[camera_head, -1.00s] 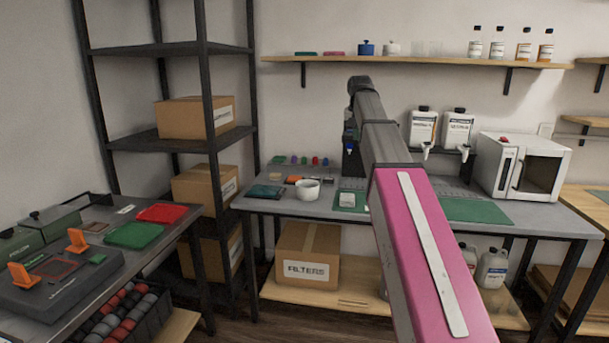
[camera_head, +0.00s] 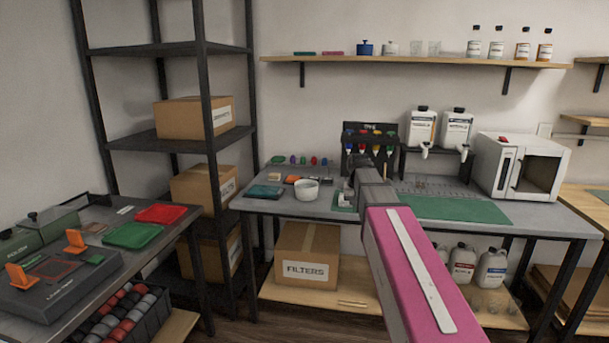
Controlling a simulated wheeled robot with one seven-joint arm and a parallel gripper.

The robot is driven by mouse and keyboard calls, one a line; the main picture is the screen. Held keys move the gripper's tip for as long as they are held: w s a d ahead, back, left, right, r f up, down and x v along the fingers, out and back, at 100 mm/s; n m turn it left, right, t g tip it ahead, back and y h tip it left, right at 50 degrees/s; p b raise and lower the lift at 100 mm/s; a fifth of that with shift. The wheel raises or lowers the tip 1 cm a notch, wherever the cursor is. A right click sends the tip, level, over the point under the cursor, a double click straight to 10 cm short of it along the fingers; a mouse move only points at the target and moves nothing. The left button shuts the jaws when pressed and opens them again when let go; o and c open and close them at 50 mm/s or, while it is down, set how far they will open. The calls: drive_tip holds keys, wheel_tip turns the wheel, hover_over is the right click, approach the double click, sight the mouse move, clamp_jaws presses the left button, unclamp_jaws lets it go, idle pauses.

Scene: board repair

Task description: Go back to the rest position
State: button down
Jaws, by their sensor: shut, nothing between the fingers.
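My arm reaches in from the bottom right, with its pink link in front and a grey section beyond. My gripper (camera_head: 348,192) is at the far end of the arm, small in the picture, low over the back workbench (camera_head: 320,210) near a small green mat. It is shut and holds nothing; its fingers are hard to make out. Part of the bench behind the arm is hidden.
A white bowl (camera_head: 305,190) stands left of my gripper. A rack (camera_head: 371,140) with coloured items stands behind. Two dispenser bottles (camera_head: 457,130) and a microwave (camera_head: 521,165) are to the right. A large green mat (camera_head: 460,210) lies mostly clear.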

drive_tip(key=s+f+n+g, duration=0.1)
drive_tip(key=s+f, duration=1.9)
drive_tip(key=f, duration=0.4)
drive_tip(key=shift+s+f, duration=0.25)
drive_tip(key=shift+s, duration=0.15)
